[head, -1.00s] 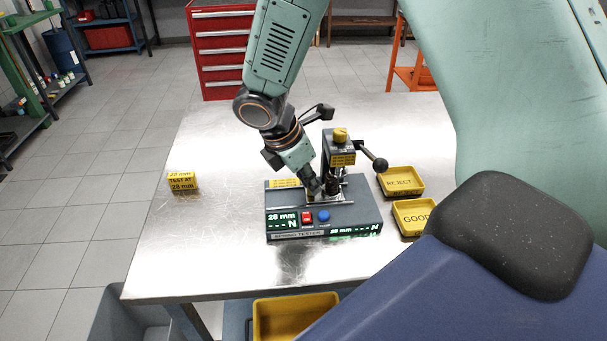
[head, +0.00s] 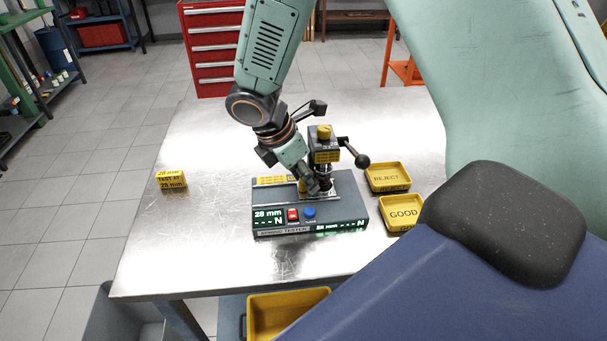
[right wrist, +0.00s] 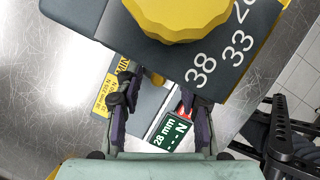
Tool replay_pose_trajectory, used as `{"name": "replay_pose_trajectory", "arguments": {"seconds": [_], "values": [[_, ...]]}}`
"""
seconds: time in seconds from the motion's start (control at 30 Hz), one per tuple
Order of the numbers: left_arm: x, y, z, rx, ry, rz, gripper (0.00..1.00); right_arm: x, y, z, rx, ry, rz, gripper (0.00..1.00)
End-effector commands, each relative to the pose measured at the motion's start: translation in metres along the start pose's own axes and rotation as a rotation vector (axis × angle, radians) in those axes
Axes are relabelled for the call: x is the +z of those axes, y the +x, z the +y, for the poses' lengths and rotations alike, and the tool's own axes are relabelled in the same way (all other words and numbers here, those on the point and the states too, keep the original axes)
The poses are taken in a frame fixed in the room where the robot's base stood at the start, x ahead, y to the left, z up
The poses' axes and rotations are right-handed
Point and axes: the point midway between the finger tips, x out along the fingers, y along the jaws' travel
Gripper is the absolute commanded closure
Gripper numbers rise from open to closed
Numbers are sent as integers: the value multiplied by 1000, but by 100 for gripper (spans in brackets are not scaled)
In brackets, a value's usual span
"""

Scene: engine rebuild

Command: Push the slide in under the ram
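The spring tester (head: 340,209) stands on the metal table, its display reading 28 mm and dashes before N. Its post and ram head (head: 325,148) rise at the back, with a yellow knob on top and a black ball lever (head: 362,161) to the right. My right gripper (head: 316,188) is low over the tester bed, at the left of the ram. In the right wrist view its two fingers (right wrist: 158,105) stand apart, with a small yellow part (right wrist: 156,78) between them. The slide cannot be told clearly. My left gripper is out of view.
Yellow trays marked REJECT (head: 388,178) and GOOD (head: 403,212) sit right of the tester. A yellow block reading TEST AT 28 mm (head: 171,180) stands at the left. The table (head: 210,225) between block and tester is bare.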

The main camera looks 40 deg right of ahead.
Motion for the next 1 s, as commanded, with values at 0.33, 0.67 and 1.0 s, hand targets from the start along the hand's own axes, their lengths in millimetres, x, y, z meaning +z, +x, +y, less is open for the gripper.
{"name": "replay_pose_trajectory", "arguments": {"seconds": [0.33,0.67,1.0], "values": [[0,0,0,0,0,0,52,1,-6,0,2,1,1,62],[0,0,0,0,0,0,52,1,-70,1,7,3,-2,62],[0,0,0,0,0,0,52,0,-116,0,2,1,-1,62]]}}
